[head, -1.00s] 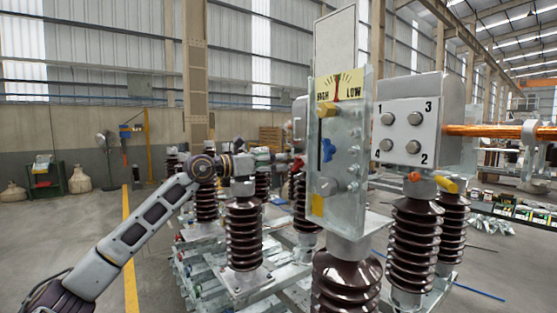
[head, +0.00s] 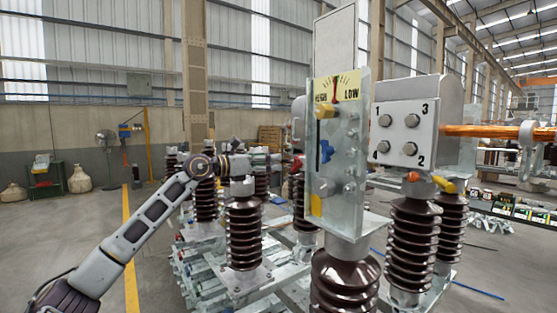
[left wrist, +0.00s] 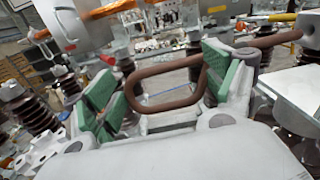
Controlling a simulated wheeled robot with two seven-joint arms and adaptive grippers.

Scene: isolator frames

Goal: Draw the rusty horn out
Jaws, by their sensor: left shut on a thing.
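The rusty horn (left wrist: 168,104) is a brown bent rod with a rounded loop, seen in the left wrist view. Its loop lies between the green-padded fingers of my left gripper (left wrist: 163,76), and its straight part runs off to the upper right. My left gripper is shut on the horn, though gaps show beside the rod in this view. I cannot make out the horn there. My right gripper is in neither view.
The panel (head: 340,190) with a HIGH/LOW dial stands on a brown insulator (head: 345,285) in front. A grey box (head: 405,130) with numbered bolts is to its right. A brown ribbed insulator (head: 243,235) stands close below my left wrist. Floor at the left is open.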

